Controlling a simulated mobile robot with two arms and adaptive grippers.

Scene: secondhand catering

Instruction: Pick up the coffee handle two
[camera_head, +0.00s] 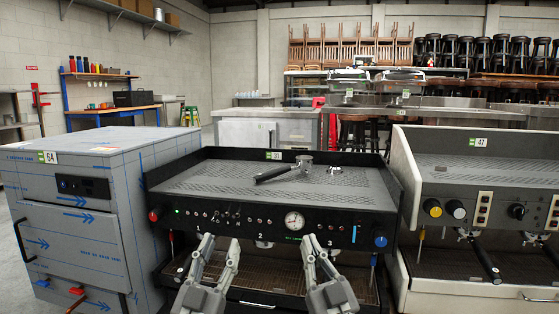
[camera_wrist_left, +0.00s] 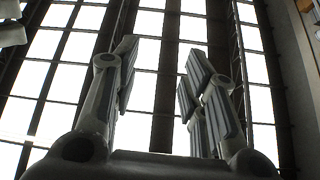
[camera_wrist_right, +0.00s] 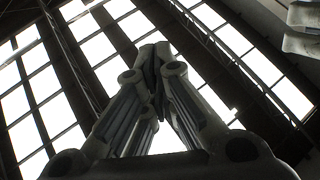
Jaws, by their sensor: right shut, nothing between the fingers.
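A coffee handle (camera_head: 283,171) with a black grip and metal head lies on the top tray of the black coffee machine (camera_head: 270,188) in the head view. I cannot tell whether it is handle two.
A blue-wrapped grey cabinet (camera_head: 68,227) stands close on the left. A cream coffee machine (camera_head: 477,190) with handles fitted stands close on the right. A small metal piece (camera_head: 334,170) lies on the tray beside the handle. The tray's raised black rim surrounds it.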

